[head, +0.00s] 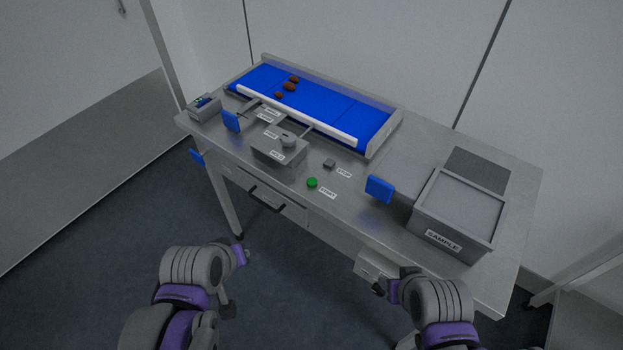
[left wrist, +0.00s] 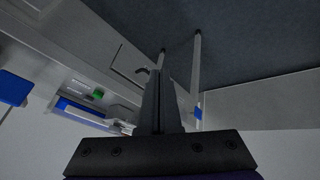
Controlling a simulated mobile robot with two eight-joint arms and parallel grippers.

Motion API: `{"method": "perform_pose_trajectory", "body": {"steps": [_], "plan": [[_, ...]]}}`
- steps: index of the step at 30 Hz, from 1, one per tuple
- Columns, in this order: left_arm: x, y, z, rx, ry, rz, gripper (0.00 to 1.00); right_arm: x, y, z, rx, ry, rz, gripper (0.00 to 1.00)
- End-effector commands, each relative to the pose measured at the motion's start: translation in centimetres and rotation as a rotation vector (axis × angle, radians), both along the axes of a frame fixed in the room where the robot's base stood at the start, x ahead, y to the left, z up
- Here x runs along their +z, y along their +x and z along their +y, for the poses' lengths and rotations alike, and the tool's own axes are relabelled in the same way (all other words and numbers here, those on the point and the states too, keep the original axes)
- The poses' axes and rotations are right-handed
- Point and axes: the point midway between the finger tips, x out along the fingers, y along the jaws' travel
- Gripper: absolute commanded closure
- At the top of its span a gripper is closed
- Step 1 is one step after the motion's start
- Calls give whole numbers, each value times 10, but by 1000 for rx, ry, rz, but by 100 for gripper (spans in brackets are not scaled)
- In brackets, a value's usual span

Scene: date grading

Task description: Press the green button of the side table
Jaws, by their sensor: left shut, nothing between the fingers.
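The green button (head: 312,183) sits on the metal side table (head: 350,215) near its front edge, beside a START label. It also shows in the left wrist view, left of the fingers (left wrist: 98,94). My left gripper (left wrist: 160,75) has its fingers together with nothing between them, apart from the button. In the head view my left arm is low in front of the table, and its fingers are mostly hidden by the arm. My right arm is in front of the table at lower right; its gripper (head: 379,288) is small and dark, its fingers unclear.
A grey STOP button (head: 329,164) is behind the green one. A metal box with a knob (head: 288,140) stands to its left, and a blue paddle (head: 380,189) and SAMPLE bin (head: 458,215) to its right. A blue conveyor (head: 340,107) carries several dates. A drawer handle (head: 265,199) juts from the front.

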Motion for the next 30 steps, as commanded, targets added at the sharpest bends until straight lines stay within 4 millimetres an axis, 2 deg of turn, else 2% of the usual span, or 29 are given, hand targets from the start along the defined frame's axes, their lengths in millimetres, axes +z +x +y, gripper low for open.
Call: {"method": "perform_pose_trajectory", "body": {"steps": [1, 6, 9, 13, 15, 19, 30], "plan": [[18, 27, -12, 98, -94, -9, 100, 9, 3, 0, 0, 0, -6, 50], [57, 111, -59, 505, -483, 8, 100, 25, 10, 0, 0, 0, -18, 50], [72, 155, -87, 720, -698, 49, 100, 34, 13, 0, 0, 0, -25, 50], [82, 197, -117, 939, -917, 114, 100, 42, 17, 0, 0, 0, -32, 50], [85, 212, -129, 1020, -996, 146, 100, 44, 18, 0, 0, 0, -34, 50], [87, 227, -141, 1110, -1082, 183, 100, 46, 19, 0, 0, 0, -36, 50], [85, 229, -143, 1134, -1101, 194, 100, 46, 19, 0, 0, 0, -36, 50]]}}
